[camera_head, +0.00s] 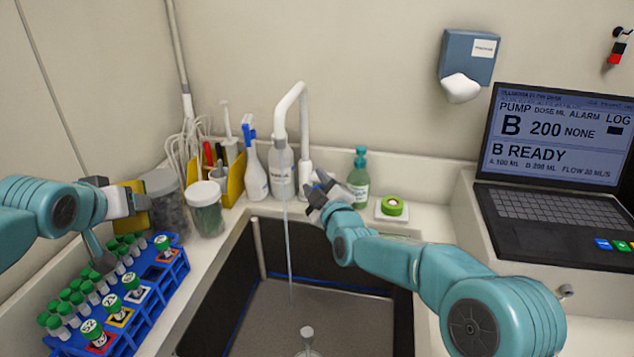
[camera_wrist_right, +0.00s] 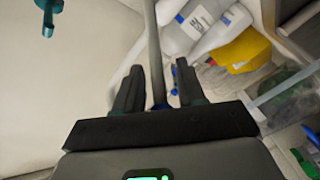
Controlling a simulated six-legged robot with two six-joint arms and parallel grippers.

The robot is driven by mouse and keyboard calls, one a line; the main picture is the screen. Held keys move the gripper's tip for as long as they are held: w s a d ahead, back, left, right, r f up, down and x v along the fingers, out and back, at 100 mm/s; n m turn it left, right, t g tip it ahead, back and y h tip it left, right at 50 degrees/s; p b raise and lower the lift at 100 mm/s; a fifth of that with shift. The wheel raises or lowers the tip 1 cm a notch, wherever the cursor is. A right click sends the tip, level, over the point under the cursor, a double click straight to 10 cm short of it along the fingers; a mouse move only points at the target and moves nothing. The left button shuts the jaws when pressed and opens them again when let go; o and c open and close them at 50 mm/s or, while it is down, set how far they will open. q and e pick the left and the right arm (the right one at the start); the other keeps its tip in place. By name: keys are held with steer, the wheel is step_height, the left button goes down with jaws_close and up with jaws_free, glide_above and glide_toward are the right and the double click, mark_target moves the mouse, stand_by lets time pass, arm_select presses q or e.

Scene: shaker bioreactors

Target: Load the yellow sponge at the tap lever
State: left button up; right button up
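The white gooseneck tap (camera_head: 292,96) stands behind the sink, and a thin stream of water (camera_head: 288,225) falls from it. My right gripper (camera_head: 318,188) is at the tap's base. In the right wrist view its fingers (camera_wrist_right: 158,88) are apart, with a grey rod with a blue end (camera_wrist_right: 152,45), apparently the tap lever, between them; contact is unclear. The yellow sponge (camera_head: 136,210) is at the left, above the counter. My left gripper (camera_head: 122,203) overlaps it and appears closed on it; the fingertips are partly hidden.
A blue tube rack (camera_head: 165,275) and lidded jars (camera_head: 206,210) are at the left. A yellow caddy (camera_head: 232,180), spray bottle (camera_head: 256,178) and green soap bottle (camera_head: 358,180) stand behind the sink (camera_head: 330,315). A laptop (camera_head: 550,205) is at the right.

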jaws_close()
arm_select(q)
steer(key=shift+r+p, duration=0.35)
steer(key=shift+r, duration=0.1)
step_height(320, 180, up, 2)
steer(key=shift+r+p, duration=0.1)
steer(key=shift+p, duration=1)
steer(key=shift+r, duration=0.15)
arm_select(e)
steer(key=shift+w+d+r+m+g, duration=0.1)
steer(key=shift+w+r+m+g, duration=0.15)
steer(key=shift+w+r+g, duration=0.25)
steer(key=shift+w+d+r+m+g, duration=0.1)
steer(key=shift+w+r+m+g, duration=0.15)
steer(key=shift+r, duration=0.4)
steer(key=shift+c, duration=0.2)
jaws_free()
steer(key=shift+r, duration=0.1)
steer(key=shift+o, duration=0.2)
steer(key=shift+a, duration=0.1)
